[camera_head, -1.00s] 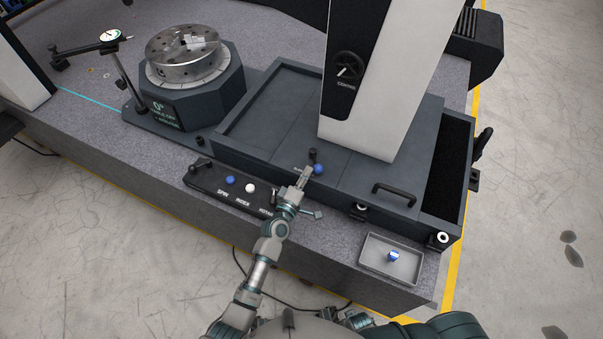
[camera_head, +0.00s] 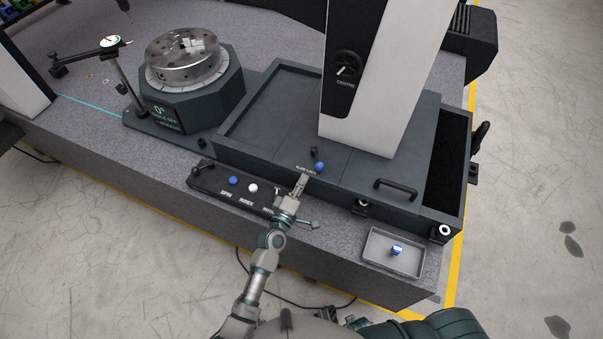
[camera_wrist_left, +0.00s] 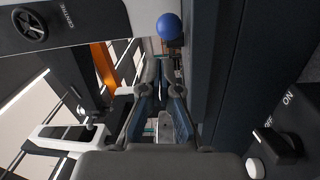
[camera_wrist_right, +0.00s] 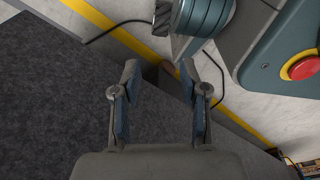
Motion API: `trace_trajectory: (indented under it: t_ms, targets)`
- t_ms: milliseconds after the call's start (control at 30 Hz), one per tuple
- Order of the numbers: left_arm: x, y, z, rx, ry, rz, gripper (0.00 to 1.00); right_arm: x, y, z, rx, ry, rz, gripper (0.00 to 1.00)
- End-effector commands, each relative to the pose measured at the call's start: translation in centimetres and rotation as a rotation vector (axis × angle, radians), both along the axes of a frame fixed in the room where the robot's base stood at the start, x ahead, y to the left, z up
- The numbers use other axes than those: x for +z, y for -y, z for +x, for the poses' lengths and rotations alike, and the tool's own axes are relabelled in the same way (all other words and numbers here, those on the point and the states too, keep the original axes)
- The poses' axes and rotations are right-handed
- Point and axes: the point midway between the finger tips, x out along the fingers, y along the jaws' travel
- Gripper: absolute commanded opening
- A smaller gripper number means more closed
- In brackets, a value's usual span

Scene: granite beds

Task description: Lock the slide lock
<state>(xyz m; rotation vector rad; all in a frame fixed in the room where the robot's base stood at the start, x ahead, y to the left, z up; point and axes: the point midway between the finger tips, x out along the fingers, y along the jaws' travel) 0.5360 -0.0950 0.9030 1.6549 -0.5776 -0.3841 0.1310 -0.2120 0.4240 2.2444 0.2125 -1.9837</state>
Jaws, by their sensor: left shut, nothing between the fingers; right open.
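The slide lock is a small lever with a blue ball knob (camera_head: 320,167) on the near rim of the dark slide bed, beside a short black post (camera_head: 314,152). A small white label lies just left of the knob. My left gripper (camera_head: 304,180) is shut and empty, just in front of the rim and below-left of the knob, apart from it. In the left wrist view the blue knob (camera_wrist_left: 169,26) shows above the closed fingers (camera_wrist_left: 160,88). My right gripper (camera_wrist_right: 160,66) is open and empty in its own wrist view, above a dark grey surface; it does not show in the head view.
A control strip (camera_head: 210,178) with blue and white buttons is left of my left gripper. A grey tray (camera_head: 375,262) holding a small blue-and-white part is at right. A black handle (camera_head: 396,186) and white column (camera_head: 375,90) stand on the bed. A rotary table (camera_head: 185,75) is at left.

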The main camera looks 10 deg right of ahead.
Motion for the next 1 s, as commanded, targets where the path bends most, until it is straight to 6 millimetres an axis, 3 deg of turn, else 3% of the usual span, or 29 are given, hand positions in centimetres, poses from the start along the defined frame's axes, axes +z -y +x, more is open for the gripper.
trace_trajectory:
  t_ms: [200,367,733,1000]
  targets:
    - [-0.2,2.0,-3.9,0.003,0.001,0.003,0.00,-0.5,0.8,-0.4,0.001,0.000,-0.001,0.43]
    - [-0.3,2.6,-5.4,0.004,0.002,0.006,0.00,-0.6,1.0,-0.5,0.002,0.002,-0.001,0.43]
    - [-0.3,1.6,-5.7,0.005,0.004,-0.003,0.00,-0.6,0.9,-0.5,0.003,0.002,-0.009,0.43]
    - [-0.3,2.2,-5.7,0.005,0.004,0.001,0.00,-0.6,0.6,-0.5,0.002,0.002,-0.005,0.43]
